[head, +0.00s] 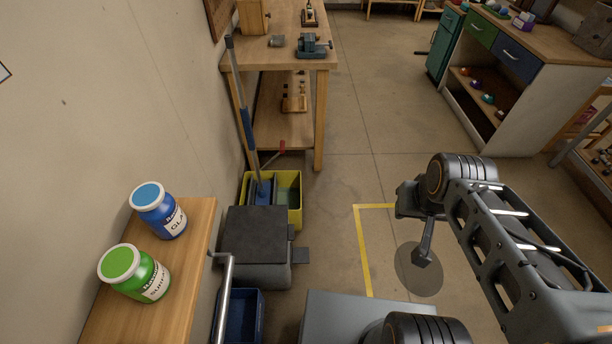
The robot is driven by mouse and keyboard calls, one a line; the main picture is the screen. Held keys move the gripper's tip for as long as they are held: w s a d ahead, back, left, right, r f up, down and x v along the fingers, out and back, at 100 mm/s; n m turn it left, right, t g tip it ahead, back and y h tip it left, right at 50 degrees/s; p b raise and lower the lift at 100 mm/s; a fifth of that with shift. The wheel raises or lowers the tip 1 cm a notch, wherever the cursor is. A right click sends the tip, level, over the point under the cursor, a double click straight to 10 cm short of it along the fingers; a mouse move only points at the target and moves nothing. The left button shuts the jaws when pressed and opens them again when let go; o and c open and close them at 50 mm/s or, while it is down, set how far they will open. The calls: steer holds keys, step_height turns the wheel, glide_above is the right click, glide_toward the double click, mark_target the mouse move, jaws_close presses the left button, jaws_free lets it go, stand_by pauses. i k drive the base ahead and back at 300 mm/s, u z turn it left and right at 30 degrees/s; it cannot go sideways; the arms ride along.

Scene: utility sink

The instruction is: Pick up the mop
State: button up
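The mop (247,125) stands leaning in a yellow bucket (296,205) left of centre, against the wall side. Its long grey handle has a blue grip section, and its top reaches up beside the wooden workbench. The mop head is down in the bucket and mostly hidden. My gripper (422,254) hangs to the right of the bucket, over the floor, well apart from the mop. It points downward and looks small and dark; I cannot make out whether its fingers are apart.
A wooden workbench (277,56) with a vise stands behind the bucket. A dark-topped grey box (257,236) sits in front of it. A wooden shelf (190,240) with a blue jar (158,210) and a green jar (134,272) is at left. The middle floor is clear.

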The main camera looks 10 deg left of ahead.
mark_target(263, 196)
steer(key=z, duration=0.95)
steer(key=i, duration=0.85)
steer(key=u, duration=3.3)
steer(key=i, duration=0.5)
steer(key=z, duration=0.05)
